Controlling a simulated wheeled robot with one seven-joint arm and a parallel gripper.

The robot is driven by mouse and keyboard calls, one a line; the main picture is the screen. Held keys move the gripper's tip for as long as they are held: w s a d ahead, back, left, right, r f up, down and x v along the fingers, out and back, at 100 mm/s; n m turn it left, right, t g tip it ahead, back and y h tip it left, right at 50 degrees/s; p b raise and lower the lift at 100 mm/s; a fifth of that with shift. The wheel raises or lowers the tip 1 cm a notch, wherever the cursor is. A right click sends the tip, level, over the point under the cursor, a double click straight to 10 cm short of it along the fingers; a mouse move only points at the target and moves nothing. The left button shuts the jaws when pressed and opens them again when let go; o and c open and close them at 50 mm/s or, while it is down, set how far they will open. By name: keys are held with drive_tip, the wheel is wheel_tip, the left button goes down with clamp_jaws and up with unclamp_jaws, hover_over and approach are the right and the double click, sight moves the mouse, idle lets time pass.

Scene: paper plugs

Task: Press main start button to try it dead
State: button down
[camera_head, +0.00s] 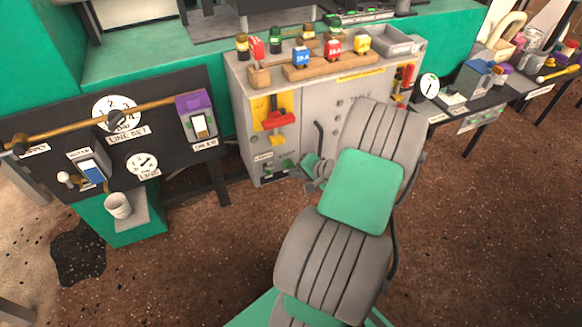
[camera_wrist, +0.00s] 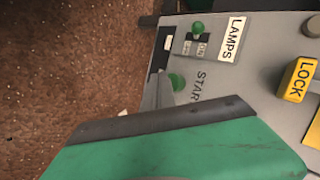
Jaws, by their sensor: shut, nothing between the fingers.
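The start button is a round green knob (camera_wrist: 177,82) beside a partly covered label reading "STAR" on the grey cabinet (camera_head: 240,110). In the head view, small green parts show low on the cabinet front near the lamps label, close to my gripper (camera_head: 300,171). My gripper is shut and empty, with its tip at the cabinet's lower front. In the wrist view, my gripper's grey finger (camera_wrist: 160,95) lies right beside the green button. I cannot tell whether it touches. The large green and dark part of my gripper hides the rest of the label.
A lamps switch (camera_wrist: 197,30) with a green knob sits beside the button. A yellow lock tag (camera_wrist: 299,79) is nearby. A red handle (camera_head: 279,120) on a yellow plate is above. A dark panel (camera_head: 60,125) stands left; brown floor is open in front.

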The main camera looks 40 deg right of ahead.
drive_tip(key=shift+w+d, duration=0.15)
drive_tip(key=shift+w, duration=0.35)
idle(0.4)
drive_tip(key=shift+s+a+p, duration=0.25)
drive_tip(key=shift+s+p, duration=0.1)
drive_tip(key=shift+s, duration=0.55)
drive_tip(key=shift+s+a+p, duration=0.25)
drive_tip(key=shift+s+p, duration=0.05)
drive_tip(key=shift+s, duration=0.5)
drive_tip(key=shift+s+a+p, duration=0.2)
drive_tip(key=shift+s+p, duration=0.15)
drive_tip(key=shift+s, duration=0.45)
drive_tip(key=shift+s+a+p, duration=0.25)
drive_tip(key=shift+s+p, duration=0.05)
drive_tip(key=shift+s, duration=0.5)
